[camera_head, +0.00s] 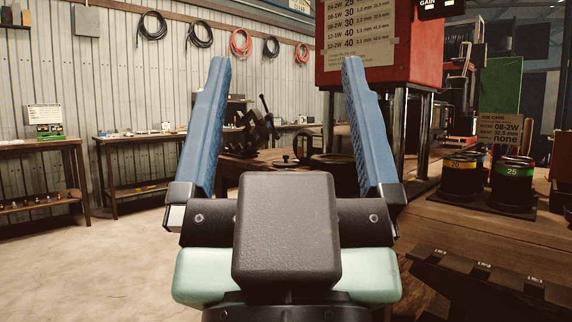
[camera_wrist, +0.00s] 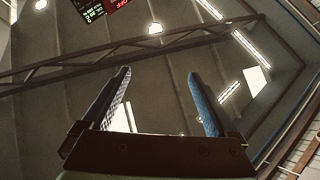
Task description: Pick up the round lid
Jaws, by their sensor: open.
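My gripper (camera_head: 285,65) is open and empty, its two blue fingers pointing upward and wide apart in the head view. In the wrist view my gripper (camera_wrist: 158,74) also shows open, with only the ceiling between and beyond its fingers. A low dark round piece with a small knob (camera_head: 286,161), which looks like the round lid, lies on the wooden bench (camera_head: 455,222), seen between the fingers and well beyond them. A dark round, shallow container (camera_head: 334,160) is just right of it, partly hidden by the right finger. I cannot tell whether the two touch.
A red press (camera_head: 368,52) on metal posts stands behind the right finger. Yellow-banded (camera_head: 462,178) and green-banded (camera_head: 512,183) black cylinders stand on the bench at right. A dark rack (camera_head: 490,285) is at the front right. Open floor (camera_head: 100,265) lies left.

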